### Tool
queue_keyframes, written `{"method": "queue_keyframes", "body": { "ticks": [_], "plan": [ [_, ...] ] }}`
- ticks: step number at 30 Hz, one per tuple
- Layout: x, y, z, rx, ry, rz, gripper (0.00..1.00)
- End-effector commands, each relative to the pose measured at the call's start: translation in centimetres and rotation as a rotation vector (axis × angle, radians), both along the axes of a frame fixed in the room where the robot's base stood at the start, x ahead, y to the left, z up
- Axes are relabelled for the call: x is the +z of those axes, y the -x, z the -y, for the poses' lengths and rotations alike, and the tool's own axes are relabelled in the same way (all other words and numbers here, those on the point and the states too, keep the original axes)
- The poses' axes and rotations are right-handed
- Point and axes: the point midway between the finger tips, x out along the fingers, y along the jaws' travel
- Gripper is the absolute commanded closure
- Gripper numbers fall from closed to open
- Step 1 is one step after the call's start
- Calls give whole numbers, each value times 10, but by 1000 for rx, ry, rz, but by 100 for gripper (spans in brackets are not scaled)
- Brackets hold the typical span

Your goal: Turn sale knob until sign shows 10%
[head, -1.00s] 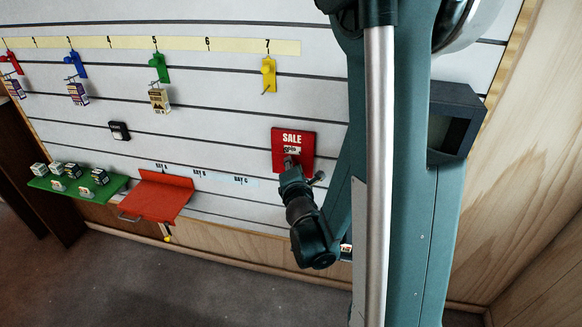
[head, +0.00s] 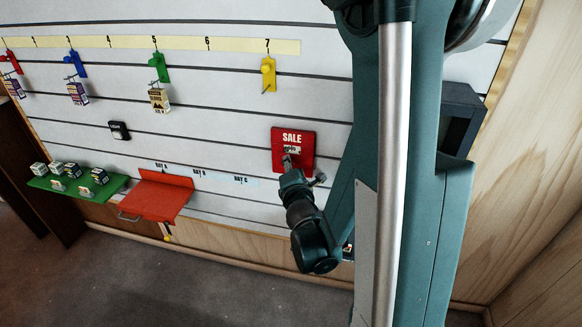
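The red SALE sign (head: 306,137) is mounted on the slatted wall, right of the middle of the head view. A small display window (head: 292,149) sits below the word SALE, and its number is too small and partly covered to read. My gripper (head: 288,163) is at the lower middle of the sign, in front of where the knob would be. The knob is hidden behind it. The fingertips are small and dark, and I cannot tell whether they are shut on the knob.
A red shelf (head: 153,200) and a green shelf (head: 60,187) with small boxes are at the lower left. Coloured hooks, such as the yellow one (head: 268,73), hang under a numbered strip. A dark box (head: 461,112) is on the wall at right, partly behind my arm.

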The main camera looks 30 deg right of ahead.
Motion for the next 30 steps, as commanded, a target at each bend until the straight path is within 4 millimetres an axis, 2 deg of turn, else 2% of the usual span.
{"method": "queue_keyframes", "body": {
  "ticks": [18,30],
  "plan": [
    [17,59,-29,0,2,-1,65],
    [24,86,-42,2,1,0,65]
  ]
}}
